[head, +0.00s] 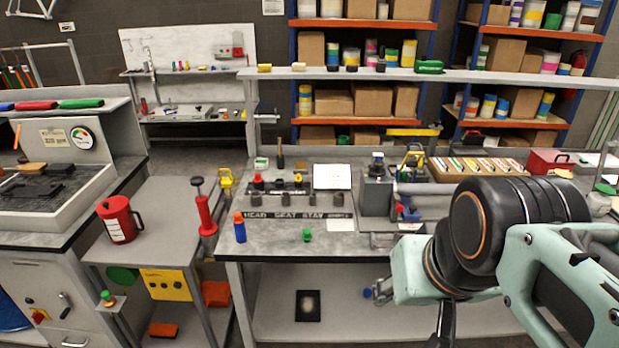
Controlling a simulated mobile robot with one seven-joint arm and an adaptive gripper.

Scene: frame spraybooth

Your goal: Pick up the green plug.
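A small green plug-like piece (307,235) stands on the grey top of the middle bench, near its front edge. It is small in the picture, and I see nothing touching it. A blue bottle with an orange cap (239,227) stands to its left. My arm comes in from the right, in front of the bench. A dark part at the bottom of the picture, below the pale green link, looks like my gripper (441,326). It is cut off and partly hidden, apart from the green piece and lower in the picture. Its fingers cannot be made out.
A black labelled strip (300,213) with dark sockets lies behind the green piece. A grey vise-like block (377,192) stands to the right. A red can (120,219) stands on the left side table (160,215). The bench top around the green piece is mostly clear.

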